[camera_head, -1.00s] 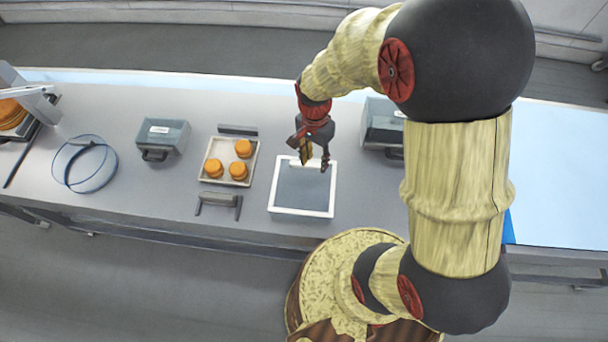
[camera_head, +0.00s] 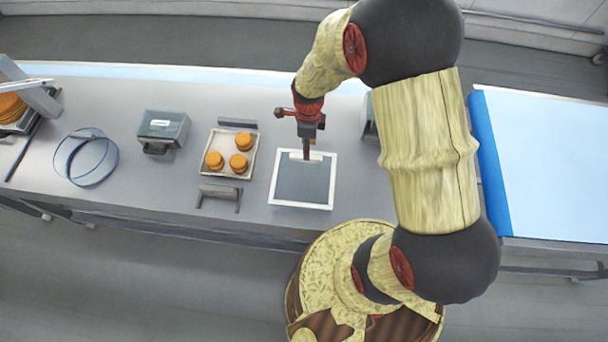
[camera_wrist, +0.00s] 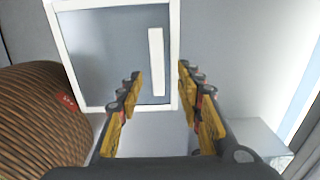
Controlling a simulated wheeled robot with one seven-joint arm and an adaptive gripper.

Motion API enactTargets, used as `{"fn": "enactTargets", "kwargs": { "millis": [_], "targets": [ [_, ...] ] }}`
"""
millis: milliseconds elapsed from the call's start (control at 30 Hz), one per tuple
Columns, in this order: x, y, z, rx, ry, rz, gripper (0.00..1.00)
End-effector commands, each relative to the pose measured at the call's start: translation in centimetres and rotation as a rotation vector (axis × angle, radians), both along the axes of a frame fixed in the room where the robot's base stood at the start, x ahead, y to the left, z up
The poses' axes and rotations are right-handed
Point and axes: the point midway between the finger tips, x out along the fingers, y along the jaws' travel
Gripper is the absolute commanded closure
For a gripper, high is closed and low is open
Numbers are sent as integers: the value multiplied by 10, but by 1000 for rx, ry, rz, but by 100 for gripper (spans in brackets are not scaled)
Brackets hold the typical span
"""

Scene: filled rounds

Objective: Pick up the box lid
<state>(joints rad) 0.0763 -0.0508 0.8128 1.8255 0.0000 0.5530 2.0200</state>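The box lid (camera_head: 290,193) is a square grey panel with a white rim on the counter, right of the tray of orange rounds. A white bar handle (camera_head: 316,156) lies along its far side. The lid (camera_wrist: 105,106) and its handle (camera_wrist: 156,50) also show in the wrist view. My gripper (camera_head: 306,156) is over the far side of the lid, at the handle. In the wrist view my gripper (camera_wrist: 160,80) is open, its two yellow fingers apart on either side of the handle's line. I cannot tell how high the fingertips are above the handle.
A light tray (camera_head: 208,173) with orange rounds, a grey box (camera_head: 163,130) and a clear round hoop (camera_head: 86,158) stand to the left. A dark bar handle (camera_head: 220,191) lies in front of the tray. Another grey box (camera_head: 369,125) is mostly hidden behind my arm.

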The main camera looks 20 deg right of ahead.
Motion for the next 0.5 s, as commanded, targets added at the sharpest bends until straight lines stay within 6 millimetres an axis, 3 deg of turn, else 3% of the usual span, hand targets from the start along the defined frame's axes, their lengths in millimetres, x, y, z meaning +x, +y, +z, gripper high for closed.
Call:
{"fn": "enactTargets", "kwargs": {
  "millis": [300, 500],
  "targets": [
    [-1, 6, -41, 0, 2, 2, 64],
    [0, 6, -46, 1, 1, 2, 64]
  ]
}}
